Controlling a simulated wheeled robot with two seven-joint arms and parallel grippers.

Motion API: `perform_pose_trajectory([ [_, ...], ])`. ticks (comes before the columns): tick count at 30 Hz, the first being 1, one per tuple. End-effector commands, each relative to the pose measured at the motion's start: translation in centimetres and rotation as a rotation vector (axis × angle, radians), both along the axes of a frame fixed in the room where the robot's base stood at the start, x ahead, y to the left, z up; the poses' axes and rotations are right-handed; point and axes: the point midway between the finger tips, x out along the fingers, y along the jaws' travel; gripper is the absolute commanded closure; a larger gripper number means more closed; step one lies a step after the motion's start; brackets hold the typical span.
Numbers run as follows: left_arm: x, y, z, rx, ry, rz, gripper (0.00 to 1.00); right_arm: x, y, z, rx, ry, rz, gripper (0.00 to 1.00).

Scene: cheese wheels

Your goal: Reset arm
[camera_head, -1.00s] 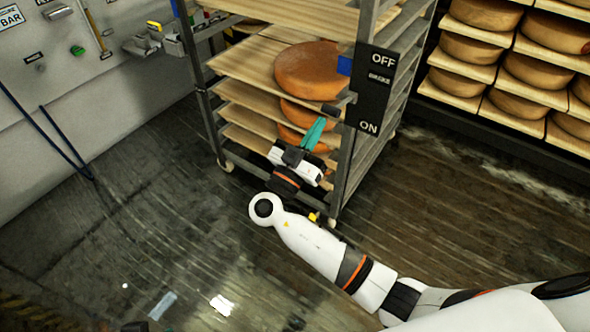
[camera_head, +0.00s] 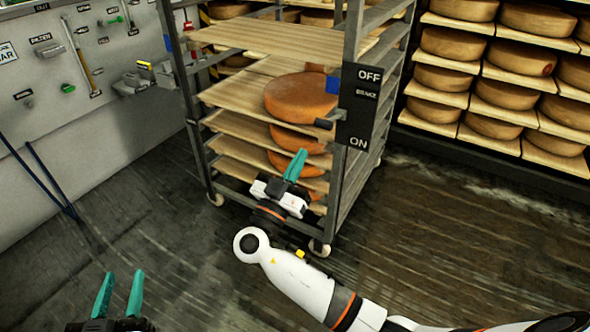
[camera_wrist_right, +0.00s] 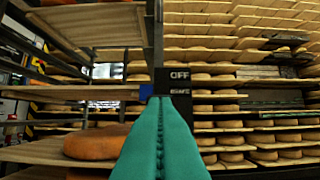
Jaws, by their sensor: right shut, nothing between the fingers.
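My right gripper (camera_head: 295,165) is in front of the cheese rack, its teal fingers shut together and empty, pointing up toward the rack. Its shut fingers also fill the lower middle of the right wrist view (camera_wrist_right: 160,140). My left gripper (camera_head: 119,292) shows at the bottom left of the head view, its two teal fingers spread apart with nothing between them. It is over the floor, away from the rack. The rest of the left arm is out of view.
A metal rack (camera_head: 352,60) on casters holds wooden boards with several orange cheese wheels (camera_head: 300,97). A black OFF/ON brake sign (camera_head: 359,108) with a lever hangs on its front post. Shelves of cheese (camera_head: 460,47) stand at right, a tool wall (camera_head: 60,95) at left.

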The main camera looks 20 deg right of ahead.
Motion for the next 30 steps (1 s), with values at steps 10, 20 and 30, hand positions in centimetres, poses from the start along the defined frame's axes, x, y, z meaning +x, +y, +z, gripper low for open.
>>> perform_pose_trajectory([
  [10, 0.0, -0.1, 0.6, -0.010, -0.037, -0.002, 0.64, 0.0, 0.0, 0.0, 0.001, -0.001, 0.000, 1.00],
  [20, 0.0, -0.1, 0.6, -0.009, -0.035, -0.002, 0.64, 0.0, -0.1, -0.5, 0.009, 0.024, 0.008, 1.00],
  [30, 0.0, -0.1, 0.6, -0.009, -0.035, -0.002, 0.64, -2.3, 2.0, -11.2, 0.184, 0.616, 0.441, 1.00],
])
